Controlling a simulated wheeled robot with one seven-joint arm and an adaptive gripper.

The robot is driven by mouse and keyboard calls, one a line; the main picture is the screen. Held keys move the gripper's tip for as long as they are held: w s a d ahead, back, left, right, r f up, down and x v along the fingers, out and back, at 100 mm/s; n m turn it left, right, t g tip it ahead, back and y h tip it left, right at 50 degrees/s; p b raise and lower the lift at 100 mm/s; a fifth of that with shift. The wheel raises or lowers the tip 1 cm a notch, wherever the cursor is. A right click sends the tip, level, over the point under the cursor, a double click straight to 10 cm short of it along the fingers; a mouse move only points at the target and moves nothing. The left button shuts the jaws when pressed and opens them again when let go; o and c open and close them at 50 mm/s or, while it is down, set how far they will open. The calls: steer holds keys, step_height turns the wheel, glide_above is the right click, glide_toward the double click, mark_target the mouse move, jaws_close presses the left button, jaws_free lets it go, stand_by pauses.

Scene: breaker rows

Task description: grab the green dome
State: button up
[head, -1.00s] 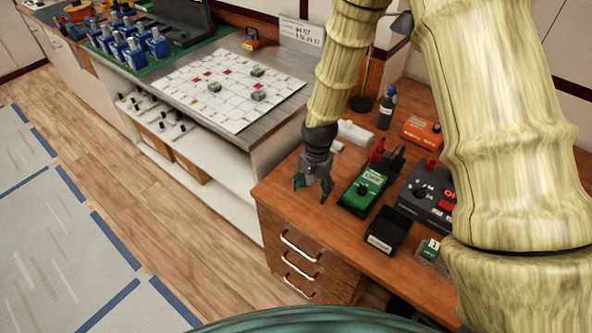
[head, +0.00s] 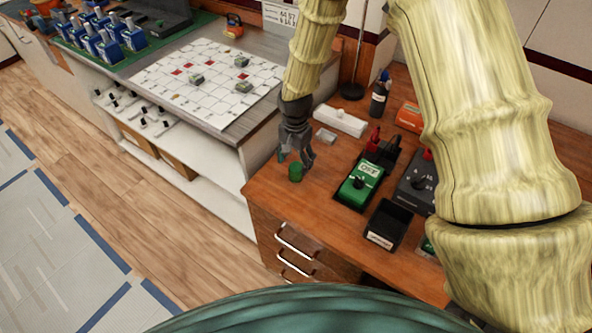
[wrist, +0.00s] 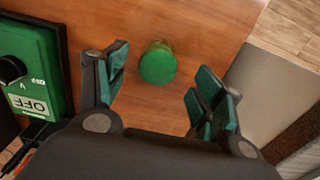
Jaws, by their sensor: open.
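The green dome (head: 296,173) is a small green round piece on the wooden desk, near its left front corner. In the wrist view the green dome (wrist: 158,63) shows ahead of the open fingers, roughly midway between them and a little nearer the left one. My gripper (head: 297,157) is open and empty, just above and behind the dome in the head view. In the wrist view my gripper (wrist: 163,92) has both fingers spread, with teal pads. It does not appear to touch the dome.
A green box marked OFF (head: 359,186) stands right of the dome and also shows in the wrist view (wrist: 33,65). A black open bin (head: 389,225) is in front of it. A white block (head: 341,121) lies behind. The desk edge is close on the left.

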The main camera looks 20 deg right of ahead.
mark_target(296, 166)
steer(key=shift+s+f+p, duration=0.15)
steer(key=shift+f+p, duration=0.85)
steer(key=shift+f, duration=1.65)
steer(key=c, duration=0.9)
